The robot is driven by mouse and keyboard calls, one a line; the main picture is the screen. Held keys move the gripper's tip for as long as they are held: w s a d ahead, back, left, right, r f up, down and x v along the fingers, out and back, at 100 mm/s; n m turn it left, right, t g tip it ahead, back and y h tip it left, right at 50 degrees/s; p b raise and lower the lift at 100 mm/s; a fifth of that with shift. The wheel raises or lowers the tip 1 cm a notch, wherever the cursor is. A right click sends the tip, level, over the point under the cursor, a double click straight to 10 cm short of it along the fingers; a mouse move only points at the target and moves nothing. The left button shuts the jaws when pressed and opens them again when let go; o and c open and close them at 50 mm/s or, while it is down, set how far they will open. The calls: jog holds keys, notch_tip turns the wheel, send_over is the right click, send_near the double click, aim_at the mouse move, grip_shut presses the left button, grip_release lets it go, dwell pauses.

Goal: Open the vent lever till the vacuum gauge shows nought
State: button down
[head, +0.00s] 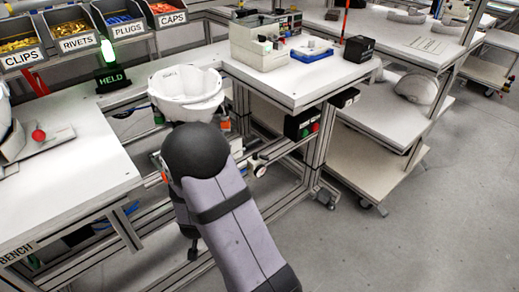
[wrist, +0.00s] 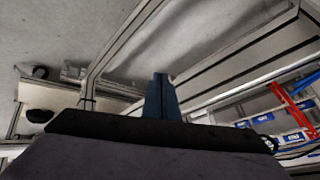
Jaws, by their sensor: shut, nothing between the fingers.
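My gripper (wrist: 160,78) shows in the wrist view as two dark blue fingers pressed together, with nothing between them. In the head view my arm hides it. A white helmet shell (head: 187,88) sits upside down on a stand behind my arm, with a green lit sign reading HELD (head: 111,80) to its left. Small orange and red parts (head: 225,124) show just below the shell's right side, partly behind my arm; I cannot tell whether one is the vent lever.
A white bench (head: 70,150) lies at left with a red knob (head: 38,134) on a fixture. Labelled bins (head: 75,40) stand behind. A right-hand table (head: 300,85) carries a beige box (head: 260,40) and blue tray (head: 311,50). A shelf cart (head: 385,150) stands farther right. Floor at lower right is clear.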

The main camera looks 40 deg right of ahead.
jog(key=d+r+m+h, duration=0.2)
jog(key=d+h, duration=0.2)
jog(key=d, duration=0.4)
jog(key=h+b, duration=0.2)
jog(key=h, duration=0.5)
send_near(262, 157)
jog(key=shift+s+a+r, duration=0.45)
jog(key=shift+s+a, duration=0.15)
jog(key=shift+a, duration=0.05)
jog(key=shift+s+a+r, duration=0.4)
jog(key=shift+s+a, duration=0.2)
jog(key=shift+a, duration=0.1)
jog(key=shift+w+x, duration=0.2)
jog(key=shift+x, duration=4.8)
